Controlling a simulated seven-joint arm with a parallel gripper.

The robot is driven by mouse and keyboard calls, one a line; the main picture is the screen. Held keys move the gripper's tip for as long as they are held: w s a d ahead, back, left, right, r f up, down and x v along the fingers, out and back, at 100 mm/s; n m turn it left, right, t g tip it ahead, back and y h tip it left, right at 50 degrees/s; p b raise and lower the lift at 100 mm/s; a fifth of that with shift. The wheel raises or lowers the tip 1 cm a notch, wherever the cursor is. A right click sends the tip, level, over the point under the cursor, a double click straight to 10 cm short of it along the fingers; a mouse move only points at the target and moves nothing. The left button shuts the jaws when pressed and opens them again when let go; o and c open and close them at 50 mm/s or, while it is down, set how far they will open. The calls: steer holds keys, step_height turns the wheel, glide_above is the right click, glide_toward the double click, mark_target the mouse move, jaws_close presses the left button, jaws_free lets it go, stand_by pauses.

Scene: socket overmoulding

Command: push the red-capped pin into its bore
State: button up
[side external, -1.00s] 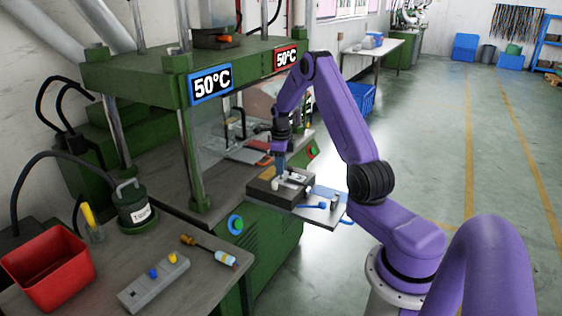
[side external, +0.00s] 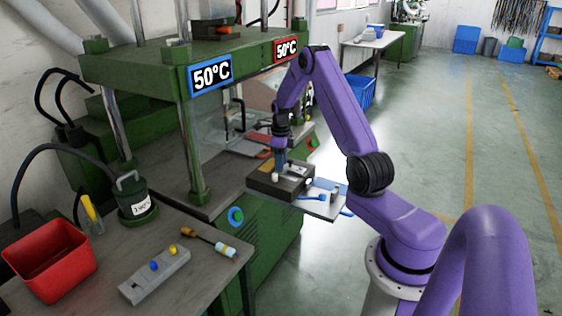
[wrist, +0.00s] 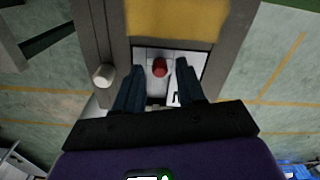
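The red-capped pin (wrist: 160,67) shows as a red round cap in the wrist view, standing in a pale insert (wrist: 148,54) within a dark mould block. Its bore is hidden beneath the cap, and I cannot tell how deep the pin sits. My gripper (wrist: 159,72) is open, with one dark blue finger on each side of the cap and a visible gap to both. In the side view my gripper (side external: 280,162) points down over the mould block (side external: 266,183); the red cap cannot be made out there.
A pale post (wrist: 104,76) stands left of the insert in the wrist view. A tan panel (wrist: 176,20) borders the insert. In the side view, a plate (side external: 325,208) with a blue-handled item projects in front of the green press (side external: 190,150). A red bin (side external: 50,262) is far left.

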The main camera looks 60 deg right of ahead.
steer(key=shift+r, duration=0.1)
step_height(320, 180, up, 17)
steer(key=shift+r, duration=0.15)
stand_by(0.6)
stand_by(0.3)
